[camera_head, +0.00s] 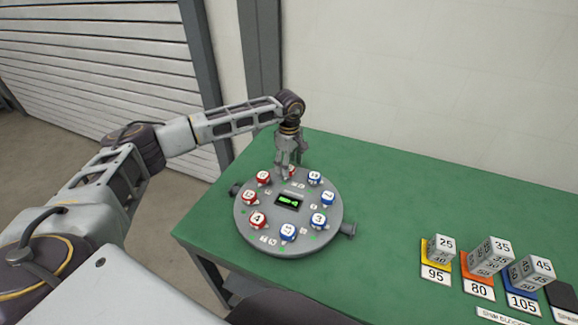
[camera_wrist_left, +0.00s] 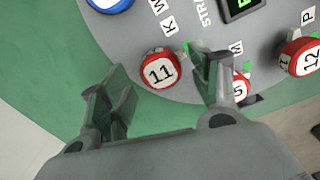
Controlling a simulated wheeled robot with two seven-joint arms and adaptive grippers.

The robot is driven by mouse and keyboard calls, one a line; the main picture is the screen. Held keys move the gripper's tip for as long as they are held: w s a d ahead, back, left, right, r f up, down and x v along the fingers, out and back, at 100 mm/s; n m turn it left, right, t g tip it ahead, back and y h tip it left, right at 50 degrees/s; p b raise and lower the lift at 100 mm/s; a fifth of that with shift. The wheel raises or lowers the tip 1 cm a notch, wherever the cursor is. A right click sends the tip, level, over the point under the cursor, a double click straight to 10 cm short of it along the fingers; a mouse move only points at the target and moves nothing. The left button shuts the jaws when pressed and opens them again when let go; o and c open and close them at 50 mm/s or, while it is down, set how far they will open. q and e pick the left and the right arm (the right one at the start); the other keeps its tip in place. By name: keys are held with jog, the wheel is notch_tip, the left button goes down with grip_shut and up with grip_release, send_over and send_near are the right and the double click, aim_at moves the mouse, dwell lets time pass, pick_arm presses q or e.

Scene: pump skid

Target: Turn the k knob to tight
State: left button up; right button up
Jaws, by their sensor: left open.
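The k knob (camera_wrist_left: 160,70) is a red knob with a white top reading 11, beside the K label (camera_wrist_left: 168,24). It sits at the far edge of a round grey panel (camera_head: 243,222). In the head view my left gripper (camera_head: 284,176) comes down over that far edge and partly hides the k knob (camera_head: 292,170). In the left wrist view my left gripper (camera_wrist_left: 160,88) is open, with the knob between and beyond its fingers. I see no clear contact with it. The right gripper is not in view.
Red knob 5 (camera_wrist_left: 240,88), by the M label, is partly behind one finger. Red knob 12 (camera_wrist_left: 302,57) lies further right, a blue knob (camera_head: 315,178) on the other side. The panel has a green display (camera_head: 288,201).

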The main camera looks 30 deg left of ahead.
pick_arm(q)
notch_tip(320, 180, up, 11)
dwell(0.5)
jog(key=shift+f, duration=0.1)
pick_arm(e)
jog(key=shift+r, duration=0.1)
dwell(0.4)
pick_arm(q)
notch_tip(320, 180, up, 10)
jog(key=p, duration=1)
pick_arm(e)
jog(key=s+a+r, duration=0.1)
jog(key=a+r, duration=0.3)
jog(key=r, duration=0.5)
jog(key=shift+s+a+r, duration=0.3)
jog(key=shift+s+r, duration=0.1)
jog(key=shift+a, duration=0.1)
